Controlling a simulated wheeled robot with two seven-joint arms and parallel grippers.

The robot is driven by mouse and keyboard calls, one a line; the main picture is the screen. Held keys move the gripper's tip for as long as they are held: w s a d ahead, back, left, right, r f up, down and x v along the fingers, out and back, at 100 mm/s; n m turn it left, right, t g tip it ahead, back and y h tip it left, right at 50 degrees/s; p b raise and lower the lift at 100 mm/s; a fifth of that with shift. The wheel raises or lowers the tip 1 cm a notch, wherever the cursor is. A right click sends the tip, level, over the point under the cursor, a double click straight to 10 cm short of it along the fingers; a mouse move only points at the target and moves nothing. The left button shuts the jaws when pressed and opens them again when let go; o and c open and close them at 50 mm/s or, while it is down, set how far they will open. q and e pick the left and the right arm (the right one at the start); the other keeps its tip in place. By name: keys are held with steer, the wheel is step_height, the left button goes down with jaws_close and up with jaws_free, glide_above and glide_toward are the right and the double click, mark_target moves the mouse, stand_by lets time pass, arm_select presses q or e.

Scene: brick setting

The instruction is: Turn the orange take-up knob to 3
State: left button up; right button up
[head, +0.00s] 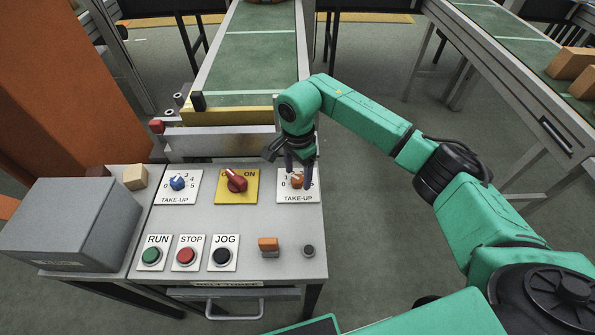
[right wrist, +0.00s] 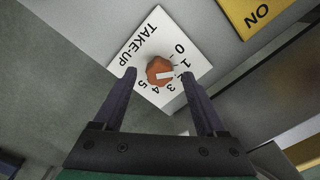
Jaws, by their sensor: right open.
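The orange take-up knob (head: 297,181) is on a white TAKE-UP plate (head: 284,197) at the right of the grey panel. In the right wrist view the knob (right wrist: 158,68) has a white pointer aimed between 1 and 3, about where 2 would be; the 2 itself is hard to see. The 3 shows just beside the pointer. My right gripper (head: 300,163) is over the knob. Its fingers (right wrist: 160,73) are open, one on each side of the knob, with gaps. My left gripper is not in view.
A blue take-up knob (head: 177,183) and a red switch (head: 236,181) on a yellow plate are to the left. RUN (head: 151,256), STOP (head: 187,256) and JOG (head: 221,256) buttons are in front. A grey box (head: 70,225) stands at left. A conveyor (head: 252,60) is behind.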

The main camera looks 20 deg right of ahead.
steer(key=shift+s+f, duration=0.1)
steer(key=shift+f, duration=0.35)
steer(key=shift+c, duration=0.2)
jaws_close()
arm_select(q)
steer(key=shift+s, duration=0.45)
